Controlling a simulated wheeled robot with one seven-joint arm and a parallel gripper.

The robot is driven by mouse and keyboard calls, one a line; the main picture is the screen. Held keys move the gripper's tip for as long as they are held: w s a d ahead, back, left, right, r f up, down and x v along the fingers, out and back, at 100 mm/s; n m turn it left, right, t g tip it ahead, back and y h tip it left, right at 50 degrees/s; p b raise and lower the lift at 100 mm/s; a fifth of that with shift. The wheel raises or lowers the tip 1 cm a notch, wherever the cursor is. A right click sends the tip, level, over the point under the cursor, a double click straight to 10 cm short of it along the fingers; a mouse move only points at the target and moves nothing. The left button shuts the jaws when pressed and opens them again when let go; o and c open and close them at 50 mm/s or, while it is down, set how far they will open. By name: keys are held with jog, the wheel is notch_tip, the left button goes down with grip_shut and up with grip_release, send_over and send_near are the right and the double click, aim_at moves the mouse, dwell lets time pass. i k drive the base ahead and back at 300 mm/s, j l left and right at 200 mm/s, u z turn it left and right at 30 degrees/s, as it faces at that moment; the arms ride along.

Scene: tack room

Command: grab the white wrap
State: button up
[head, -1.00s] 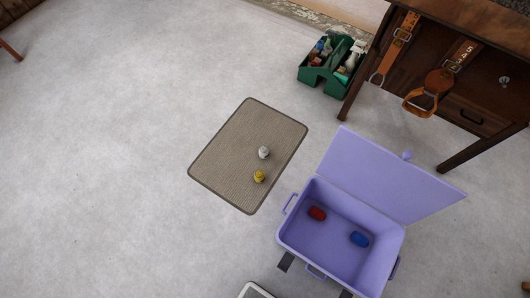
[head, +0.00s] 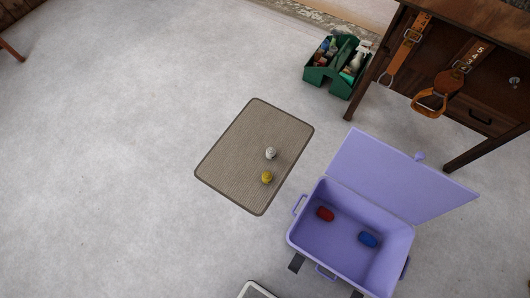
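The white wrap (head: 271,153) is a small pale roll on the brown mat (head: 232,157), toward the mat's right side. A yellow wrap (head: 267,178) sits on the mat just below it, a small gap apart. My gripper does not show in the head view, so its state and place are hidden.
An open purple trunk (head: 303,232) stands right of the mat, holding a red roll (head: 325,214) and a blue roll (head: 368,239). A green caddy (head: 317,78) with bottles stands by the wooden desk (head: 465,75), where leather straps hang. Floor left of the mat is clear.

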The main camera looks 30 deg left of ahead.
aim_at(271, 152)
jog(key=j, duration=1.25)
jog(key=k+j+z, duration=0.1)
jog(key=j, duration=1.1)
jog(key=i+j, duration=0.2)
jog(key=j, duration=0.2)
jog(key=i+j, duration=0.25)
jog(key=j, duration=0.15)
jog(key=i+j+z, duration=0.1)
jog(key=j, duration=0.3)
jog(key=i+j, duration=0.45)
jog(key=i, duration=0.2)
jog(key=i+j, duration=0.15)
jog(key=i, duration=0.25)
jog(key=i+j, duration=0.2)
jog(key=i, duration=0.15)
jog(key=l+z, duration=0.05)
